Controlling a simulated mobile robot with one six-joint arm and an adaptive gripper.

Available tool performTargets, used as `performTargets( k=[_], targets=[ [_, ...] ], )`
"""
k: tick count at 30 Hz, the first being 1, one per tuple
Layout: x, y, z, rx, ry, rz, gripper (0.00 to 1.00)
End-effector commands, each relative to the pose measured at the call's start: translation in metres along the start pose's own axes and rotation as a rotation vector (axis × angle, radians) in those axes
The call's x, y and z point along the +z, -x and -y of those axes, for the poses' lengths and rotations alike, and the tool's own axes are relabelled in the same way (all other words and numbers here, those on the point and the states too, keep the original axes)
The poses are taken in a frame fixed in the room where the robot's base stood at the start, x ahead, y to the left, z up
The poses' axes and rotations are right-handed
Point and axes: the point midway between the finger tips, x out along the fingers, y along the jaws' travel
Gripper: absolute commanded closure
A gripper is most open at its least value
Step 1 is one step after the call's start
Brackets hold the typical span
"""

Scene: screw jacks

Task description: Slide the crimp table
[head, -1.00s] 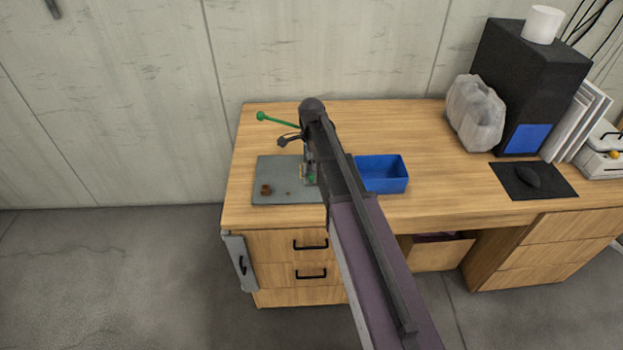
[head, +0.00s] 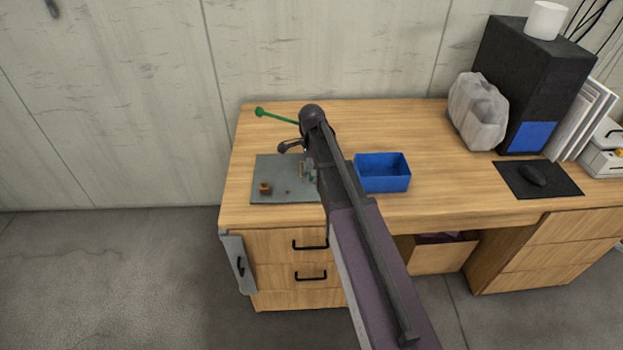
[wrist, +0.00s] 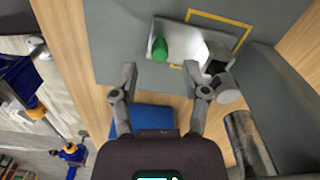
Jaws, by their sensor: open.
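In the wrist view, a pale metal plate (wrist: 188,46) with a green knob (wrist: 160,48) at its left end lies on the grey base board. I take this plate to be the crimp table. A yellow outline (wrist: 228,20) runs on the board around its far side. My gripper (wrist: 160,78) is open, with the green knob just beyond and between its fingertips; I cannot tell whether they touch. In the head view, the grey base board (head: 275,172) is on the left of the desk, and my arm hides most of the press and the gripper.
A blue bin (head: 383,174) stands right of the board. A small brown piece (head: 264,189) lies on the board. A green-tipped lever (head: 276,116) sticks out to the left behind it. In the wrist view, a grey cylinder (wrist: 224,88) is close to the right finger.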

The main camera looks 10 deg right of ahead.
Motion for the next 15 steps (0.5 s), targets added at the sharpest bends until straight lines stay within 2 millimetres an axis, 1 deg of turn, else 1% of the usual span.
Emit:
performTargets(
  k=[1,6,15],
  targets=[
    [0.000,-0.008,0.000,0.000,0.000,0.000,0.41],
    [0.000,-0.021,0.000,0.000,0.000,0.000,0.41],
    [0.000,-0.036,0.000,0.000,0.000,0.000,0.41]
  ],
)
